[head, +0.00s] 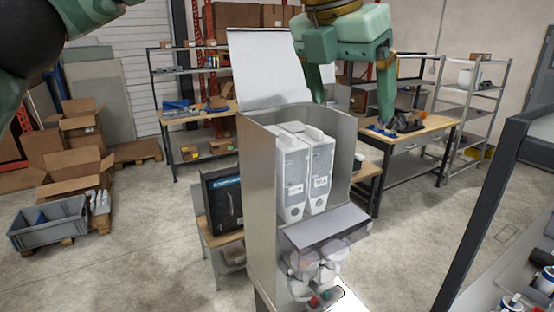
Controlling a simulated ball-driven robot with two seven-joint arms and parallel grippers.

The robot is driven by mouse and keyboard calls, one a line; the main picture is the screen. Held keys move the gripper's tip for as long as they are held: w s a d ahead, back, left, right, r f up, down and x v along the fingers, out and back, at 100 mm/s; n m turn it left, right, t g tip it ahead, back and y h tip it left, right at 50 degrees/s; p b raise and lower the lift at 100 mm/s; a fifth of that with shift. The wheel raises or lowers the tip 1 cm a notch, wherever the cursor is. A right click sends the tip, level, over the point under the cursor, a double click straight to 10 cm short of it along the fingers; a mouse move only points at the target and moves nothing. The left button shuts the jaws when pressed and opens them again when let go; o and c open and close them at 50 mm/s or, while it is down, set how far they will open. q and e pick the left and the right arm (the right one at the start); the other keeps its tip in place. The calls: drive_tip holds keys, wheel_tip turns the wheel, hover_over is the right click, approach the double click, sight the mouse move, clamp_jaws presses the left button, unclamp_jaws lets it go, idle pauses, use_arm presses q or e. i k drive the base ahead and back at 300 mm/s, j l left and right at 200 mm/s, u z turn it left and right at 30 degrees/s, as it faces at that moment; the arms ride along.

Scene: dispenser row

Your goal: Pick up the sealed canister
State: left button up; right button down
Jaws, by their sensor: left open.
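Two tall white canisters stand side by side in an open metal dispenser housing (258,190), its lid (268,68) raised. The left canister (291,175) and the right canister (320,175) both have grey fronts and small labels, too small to read surely. I cannot tell which one is sealed. My left gripper (352,110) is open and empty, pointing down above and behind the canisters' right side, apart from them as far as I can see. Its left finger overlaps the housing's back edge in the picture. My right gripper is not in view.
A hinged front flap (325,227) and clear cups (318,264) sit below the canisters. A black case (223,200) stands left of the housing. A dark post frame (480,215) rises at the right.

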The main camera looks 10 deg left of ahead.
sight(293, 154)
drive_tip(key=i+j+z, duration=0.1)
drive_tip(key=j, duration=0.25)
drive_tip(key=i+j+z, duration=0.1)
drive_tip(key=j, duration=0.25)
drive_tip(key=i+j+z, duration=0.1)
drive_tip(key=j, duration=0.3)
drive_tip(key=i+j+z, duration=0.1)
drive_tip(key=i+j, duration=0.15)
drive_tip(key=j, duration=0.15)
